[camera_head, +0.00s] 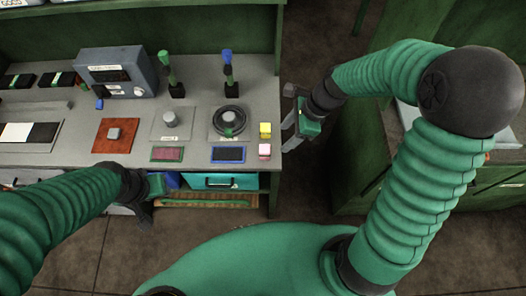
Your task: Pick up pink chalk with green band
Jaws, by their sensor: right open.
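I cannot make out a pink chalk with a green band for certain. A small pink block (264,150) sits near the right front corner of the grey bench (190,126), but no green band shows on it. My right gripper (293,122) is open and empty just off the bench's right edge, to the right of the pink block and apart from it. My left gripper (146,212) hangs in front of the bench's front edge, dark and partly hidden, and its jaw gap is not clear.
A yellow cube (265,129) is just behind the pink block. A round dial (229,121), green-handled (168,68) and blue-handled (228,66) levers and a grey meter box (116,72) stand on the bench. A teal drawer (221,181) is below. Floor is clear between bench and right cabinet.

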